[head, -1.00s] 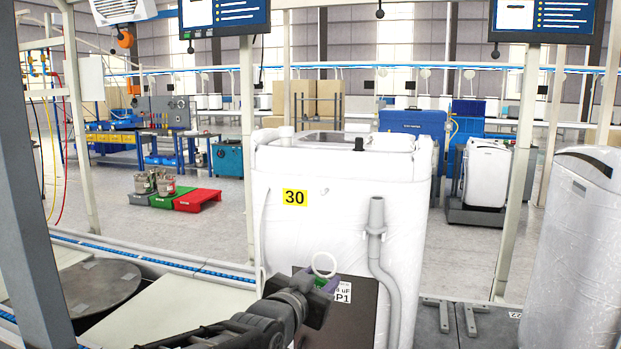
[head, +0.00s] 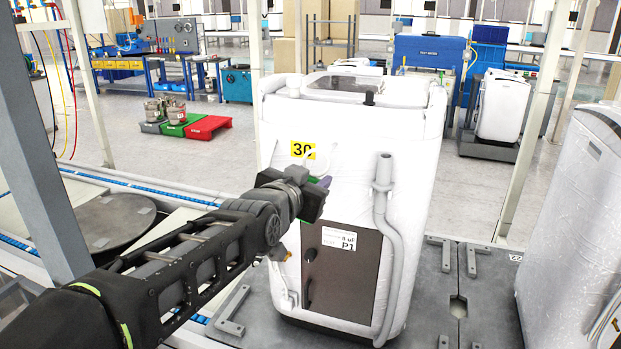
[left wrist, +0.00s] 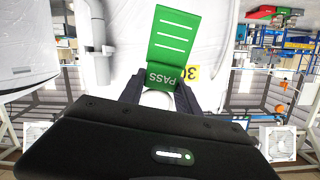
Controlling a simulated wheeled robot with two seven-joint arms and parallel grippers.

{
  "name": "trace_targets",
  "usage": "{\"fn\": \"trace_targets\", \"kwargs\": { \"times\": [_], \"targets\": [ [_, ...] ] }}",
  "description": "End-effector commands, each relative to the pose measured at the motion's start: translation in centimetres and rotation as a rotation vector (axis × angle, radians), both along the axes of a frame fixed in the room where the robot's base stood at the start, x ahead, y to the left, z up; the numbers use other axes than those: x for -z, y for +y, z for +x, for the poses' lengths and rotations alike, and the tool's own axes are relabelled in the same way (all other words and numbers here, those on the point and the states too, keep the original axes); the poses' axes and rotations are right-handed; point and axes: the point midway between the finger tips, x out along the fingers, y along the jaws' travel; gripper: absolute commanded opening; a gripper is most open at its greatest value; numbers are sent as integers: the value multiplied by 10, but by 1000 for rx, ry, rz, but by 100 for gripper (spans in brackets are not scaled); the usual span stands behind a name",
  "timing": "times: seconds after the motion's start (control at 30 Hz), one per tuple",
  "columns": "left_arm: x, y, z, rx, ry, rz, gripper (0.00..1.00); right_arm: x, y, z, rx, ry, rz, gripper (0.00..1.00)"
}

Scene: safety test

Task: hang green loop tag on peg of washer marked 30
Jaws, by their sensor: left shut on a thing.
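The white, film-wrapped washer (head: 345,130) stands upright ahead, with a yellow label marked 30 (head: 298,149) on its front. My left gripper (head: 322,187) is in front of the washer, just below the label. It is shut on the green loop tag, which shows clearly in the left wrist view (left wrist: 174,40) with the word PASS. The tag's pale loop (left wrist: 157,98) lies between the fingers there. In the head view the pale loop stands up over the label's right edge. The peg is not clear against the white front, and I cannot tell whether the loop is around it. My right gripper is not in view.
A dark panel (head: 340,275) with a white sticker is below. Another wrapped washer (head: 580,200) stands at the right. A frame post (head: 40,150) rises at the left.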

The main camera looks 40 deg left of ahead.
Motion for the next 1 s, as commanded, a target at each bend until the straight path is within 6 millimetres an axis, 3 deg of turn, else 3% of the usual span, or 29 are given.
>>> {"fn": "trace_targets", "kwargs": {
  "times": [1.0],
  "targets": [
    [5, 21, 58, -1, 1, -2, 1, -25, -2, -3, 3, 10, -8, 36]
  ]
}}
